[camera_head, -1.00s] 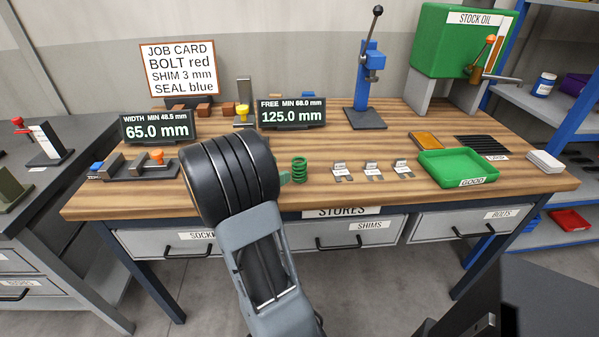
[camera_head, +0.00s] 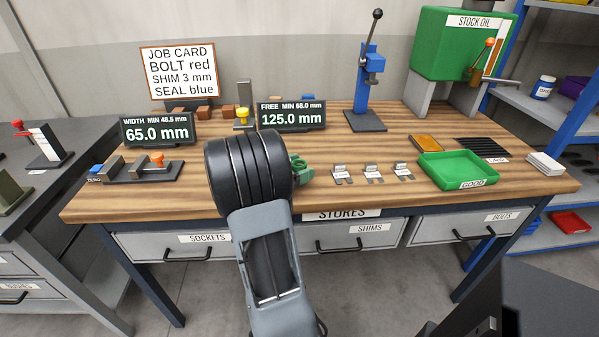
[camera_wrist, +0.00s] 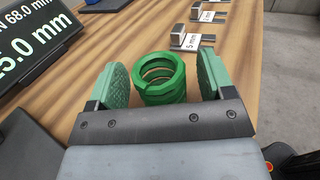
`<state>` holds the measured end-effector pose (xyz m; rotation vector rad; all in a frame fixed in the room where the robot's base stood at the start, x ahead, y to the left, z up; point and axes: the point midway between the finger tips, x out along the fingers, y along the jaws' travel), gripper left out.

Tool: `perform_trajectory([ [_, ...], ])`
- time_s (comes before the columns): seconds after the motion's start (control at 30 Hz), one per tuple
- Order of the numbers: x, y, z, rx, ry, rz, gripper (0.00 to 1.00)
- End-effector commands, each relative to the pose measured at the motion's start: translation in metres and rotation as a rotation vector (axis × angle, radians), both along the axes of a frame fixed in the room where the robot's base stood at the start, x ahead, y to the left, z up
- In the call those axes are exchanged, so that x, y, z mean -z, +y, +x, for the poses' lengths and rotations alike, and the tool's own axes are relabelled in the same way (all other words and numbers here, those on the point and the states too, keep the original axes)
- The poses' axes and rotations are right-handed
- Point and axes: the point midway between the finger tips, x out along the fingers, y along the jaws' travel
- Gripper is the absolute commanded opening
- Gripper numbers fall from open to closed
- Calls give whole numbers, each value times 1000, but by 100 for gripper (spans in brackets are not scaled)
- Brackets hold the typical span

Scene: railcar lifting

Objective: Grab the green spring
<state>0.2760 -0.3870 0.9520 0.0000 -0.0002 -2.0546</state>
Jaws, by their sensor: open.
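The green spring (camera_wrist: 161,77) stands upright on the wooden bench (camera_head: 330,200). In the wrist view it sits between the two green pads of my gripper (camera_wrist: 162,80). The jaws are open, with a gap visible on each side of the coil. In the head view my arm hides most of the spring (camera_head: 300,172), and a green gripper pad shows beside it.
Metal shims with labels (camera_head: 373,174) lie right of the spring. A green tray (camera_head: 457,169) is farther right. The free-length display (camera_head: 291,115) stands behind the spring, and a blue press (camera_head: 368,80) stands at the back.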

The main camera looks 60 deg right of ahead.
Motion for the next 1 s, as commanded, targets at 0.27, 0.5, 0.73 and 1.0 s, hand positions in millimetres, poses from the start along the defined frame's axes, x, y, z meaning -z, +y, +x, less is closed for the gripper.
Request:
perform_trajectory([
  [0.27, 0, 0, 0, 0, 0, 0, 62],
  [0.5, 0, 0, 0, -1, 0, 0, 38],
  [0.73, 0, 0, 0, -1, 0, 0, 16],
  [1.0, -1, 0, 0, -1, 0, -1, 13],
])
